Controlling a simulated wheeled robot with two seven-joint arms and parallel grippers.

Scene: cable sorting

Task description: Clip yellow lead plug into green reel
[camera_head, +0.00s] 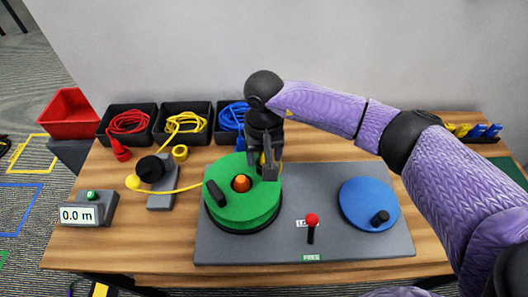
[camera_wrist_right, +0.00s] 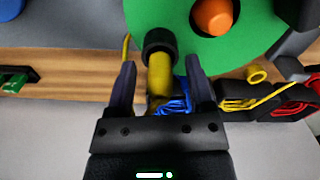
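The green reel (camera_head: 240,215) lies on the grey base plate, with an orange knob (camera_head: 242,183) at its centre and a dark handle on top. The yellow lead plug (camera_wrist_right: 160,75) sits between my right fingers in the right wrist view, its end at the black clip (camera_wrist_right: 160,42) on the reel's edge. I cannot tell if it is fully seated. My right gripper (camera_head: 268,168) is over the reel's back right edge; its fingers (camera_wrist_right: 160,85) stand open, with gaps on both sides of the plug. My left gripper is out of view.
The yellow lead (camera_head: 180,190) runs from the grey guide stand (camera_head: 162,193) to the reel. A blue disc (camera_head: 362,204) and red-topped lever (camera_head: 312,220) are on the plate (camera_head: 330,250). Black bins with coiled cables stand behind; a meter (camera_head: 80,213) is at left.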

